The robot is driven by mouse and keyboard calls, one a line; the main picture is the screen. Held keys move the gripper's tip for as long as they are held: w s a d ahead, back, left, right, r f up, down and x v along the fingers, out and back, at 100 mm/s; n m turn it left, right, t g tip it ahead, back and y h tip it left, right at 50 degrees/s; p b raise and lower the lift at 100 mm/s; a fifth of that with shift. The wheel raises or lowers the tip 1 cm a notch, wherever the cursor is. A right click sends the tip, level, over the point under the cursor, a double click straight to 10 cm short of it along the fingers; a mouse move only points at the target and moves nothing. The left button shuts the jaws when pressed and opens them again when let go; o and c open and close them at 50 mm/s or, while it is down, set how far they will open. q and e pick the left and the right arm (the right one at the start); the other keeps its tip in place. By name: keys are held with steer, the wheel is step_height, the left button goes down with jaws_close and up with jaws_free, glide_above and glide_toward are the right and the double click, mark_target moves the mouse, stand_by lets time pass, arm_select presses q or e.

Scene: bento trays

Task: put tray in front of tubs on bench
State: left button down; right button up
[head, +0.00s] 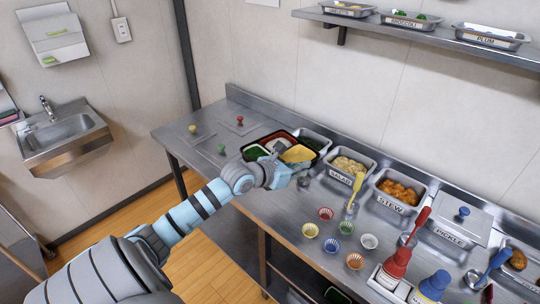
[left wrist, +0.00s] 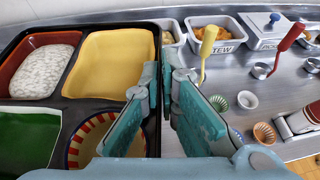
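The black bento tray (head: 267,138) is near the left part of the bench in the head view, in front of a steel tub (head: 314,141). It holds red, green, yellow and striped compartments; it fills the left of the left wrist view (left wrist: 152,40). My left gripper (head: 296,167) is at its right side. In the left wrist view my fingers (left wrist: 162,75) straddle the tray's right wall, close together, and look shut on it. Whether the tray touches the bench (head: 284,215) is hard to tell. More tubs, labelled SALAD (head: 341,179), STEW (head: 391,204) and PICKLE (head: 449,238), line the back. My right gripper is not in view.
Several small cups (head: 346,227) stand on the bench right of the tray. A yellow-handled ladle (head: 356,186), a red one (head: 418,222) and squeeze bottles (head: 397,263) stand farther right. Lids with knobs (head: 240,122) lie at the left end. A shelf (head: 400,26) hangs above.

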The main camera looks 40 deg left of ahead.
mark_target(304, 158)
arm_select(q)
steer(key=w+a+n+y, duration=0.1)
steer(key=w+a+y, duration=0.1)
steer(key=w, duration=0.1)
steer(key=shift+a+f+n, duration=0.3)
steer(key=shift+a+n, duration=0.1)
steer(key=f+b, duration=0.2)
steer(key=f, duration=0.4)
steer(key=f+b, duration=0.3)
steer(key=f, duration=0.4)
steer(key=f+b, duration=0.3)
steer(key=f, duration=0.3)
steer(key=shift+s+a+f, duration=0.1)
steer(key=shift+s+f, duration=0.15)
steer(key=shift+s, duration=0.15)
steer(key=shift+r, duration=0.15)
steer(key=c, duration=1.8)
jaws_free()
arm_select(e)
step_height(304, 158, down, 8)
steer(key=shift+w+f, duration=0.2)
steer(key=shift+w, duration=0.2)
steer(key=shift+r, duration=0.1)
